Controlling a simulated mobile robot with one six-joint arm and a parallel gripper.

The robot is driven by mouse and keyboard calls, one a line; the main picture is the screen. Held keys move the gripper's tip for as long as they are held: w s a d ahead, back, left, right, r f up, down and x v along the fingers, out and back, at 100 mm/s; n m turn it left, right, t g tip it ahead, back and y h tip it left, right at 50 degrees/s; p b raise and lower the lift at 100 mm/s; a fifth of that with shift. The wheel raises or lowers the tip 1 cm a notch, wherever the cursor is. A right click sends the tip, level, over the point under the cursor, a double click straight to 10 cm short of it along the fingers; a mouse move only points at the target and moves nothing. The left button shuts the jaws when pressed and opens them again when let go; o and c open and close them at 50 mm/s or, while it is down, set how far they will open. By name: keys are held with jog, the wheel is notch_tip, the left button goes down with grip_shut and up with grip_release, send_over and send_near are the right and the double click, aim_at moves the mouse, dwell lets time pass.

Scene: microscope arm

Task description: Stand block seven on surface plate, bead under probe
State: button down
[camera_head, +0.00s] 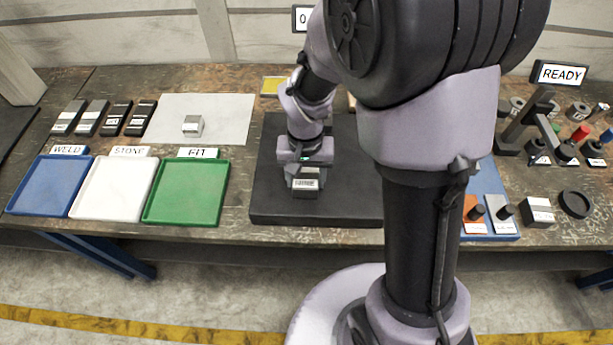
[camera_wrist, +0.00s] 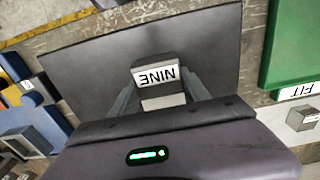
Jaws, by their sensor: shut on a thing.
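My gripper (camera_head: 305,170) is shut on a grey metal block (camera_head: 306,187) with a white label. In the wrist view the same block (camera_wrist: 160,85) sits between my fingers, and its label reads NINE upside down. The block is over the dark surface plate (camera_head: 272,206), near its front middle; I cannot tell whether it touches the plate. No label reading seven is legible. Another small grey block (camera_head: 193,126) stands on the pale sheet, and its label is not readable. The probe and any bead cannot be made out; my arm covers the plate's right side.
Several labelled blocks (camera_head: 103,117) lie in a row at the back left. Blue (camera_head: 40,188), white (camera_head: 108,192) and green (camera_head: 182,196) trays stand along the front left. A dark stand (camera_head: 523,125), a READY sign (camera_head: 561,73) and small parts crowd the right.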

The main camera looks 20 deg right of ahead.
jog(key=shift+f, duration=0.15)
jog(key=c, duration=0.5)
grip_release()
